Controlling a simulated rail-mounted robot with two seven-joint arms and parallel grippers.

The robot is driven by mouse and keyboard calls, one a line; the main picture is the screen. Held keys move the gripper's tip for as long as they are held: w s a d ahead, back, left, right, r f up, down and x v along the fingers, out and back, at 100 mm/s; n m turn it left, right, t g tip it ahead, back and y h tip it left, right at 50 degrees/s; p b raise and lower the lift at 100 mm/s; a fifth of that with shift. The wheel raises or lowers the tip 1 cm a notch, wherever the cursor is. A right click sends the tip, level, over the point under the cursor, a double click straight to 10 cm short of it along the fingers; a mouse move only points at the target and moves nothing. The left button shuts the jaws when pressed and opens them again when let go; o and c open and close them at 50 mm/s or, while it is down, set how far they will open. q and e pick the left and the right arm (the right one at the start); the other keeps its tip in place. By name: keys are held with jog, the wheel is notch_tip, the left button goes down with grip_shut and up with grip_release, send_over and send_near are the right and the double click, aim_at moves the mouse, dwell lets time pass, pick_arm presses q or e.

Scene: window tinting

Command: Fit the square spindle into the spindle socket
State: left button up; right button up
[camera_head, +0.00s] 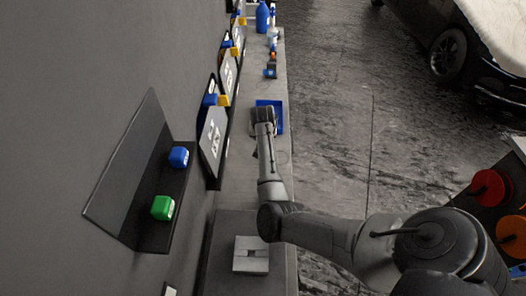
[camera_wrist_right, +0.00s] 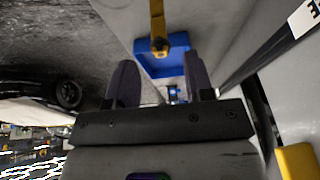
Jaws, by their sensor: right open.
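My right gripper (camera_head: 264,112) is at the blue tray on the narrow bench in the head view; its fingers are hard to make out there. In the right wrist view its two dark fingers (camera_wrist_right: 161,82) stand apart with nothing clearly held between them. A pale square block (camera_head: 250,254) with a small dark mark sits on the near bench; I cannot tell whether it is the spindle socket. I cannot pick out the square spindle for certain. A yellow bar with a rounded end (camera_wrist_right: 158,28) shows over the tray in the wrist view. My left gripper is not in view.
The blue tray (camera_head: 279,122) also shows beyond the fingers in the wrist view (camera_wrist_right: 180,42). Wall panels with yellow clips (camera_head: 223,100) line the bench's left side. A wall shelf (camera_head: 157,236) holds a blue and a green block. Bottles (camera_head: 262,17) stand at the far end.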

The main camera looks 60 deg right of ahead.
jog(key=shift+x, duration=3.15)
jog(key=shift+a, duration=0.1)
grip_shut()
